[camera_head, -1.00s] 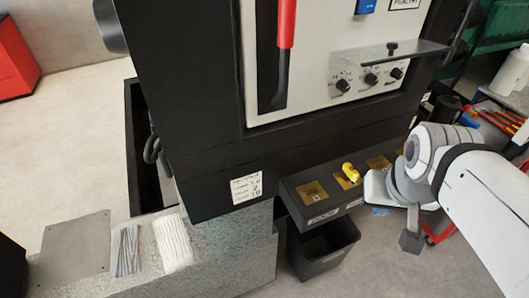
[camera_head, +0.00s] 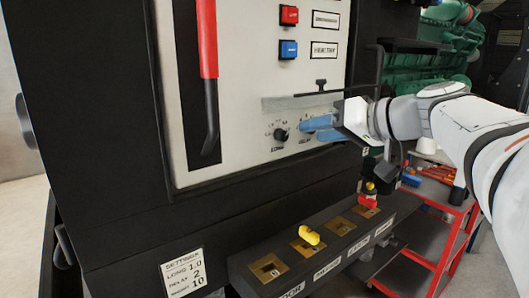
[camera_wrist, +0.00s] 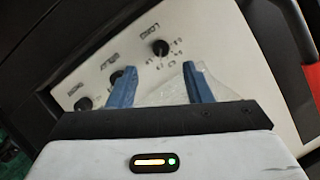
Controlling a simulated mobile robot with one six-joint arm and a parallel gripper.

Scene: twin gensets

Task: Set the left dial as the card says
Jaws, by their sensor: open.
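The left dial (camera_head: 280,135) is a black knob on the white panel. In the wrist view it is the upper-right knob (camera_wrist: 160,47), by the word LONG. The middle dial (camera_wrist: 117,77) is partly behind a blue finger; the third dial (camera_wrist: 84,103) is at lower left. My gripper (camera_head: 320,129) is open and empty, right of the left dial and hiding the other two. In the wrist view my gripper (camera_wrist: 161,86) points below the left dial, apart from it.
A clear cover (camera_head: 300,102) with a black knob juts out just above the dials and my fingers. A long red-handled lever (camera_head: 207,60) hangs to the left. Below is a black ledge (camera_head: 322,226) with labelled slots and a yellow piece (camera_head: 309,235). A red cart (camera_head: 440,235) stands right.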

